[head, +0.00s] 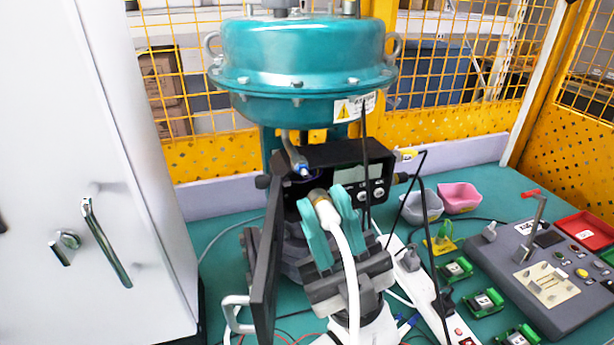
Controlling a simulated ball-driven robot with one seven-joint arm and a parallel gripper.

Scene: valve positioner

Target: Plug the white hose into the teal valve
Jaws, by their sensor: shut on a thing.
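The teal valve (300,58) stands at the back centre, a large round housing with a bolted rim. Below it is a black positioner box (345,165) with knobs and a small display. My gripper (321,203) has teal fingers and is shut on the white hose (347,255) near its end, in front of the black box. The hose end has a brass-coloured fitting (318,196) pointing up toward the box. The hose hangs down over my arm. Whether the fitting touches a port cannot be told from this view.
A black open door panel (266,262) stands close to the left of my gripper. A white cabinet (95,170) fills the left. On the right are a power strip (425,285), a grey control panel (545,265), green boards (483,302), and grey and pink bowls (459,197).

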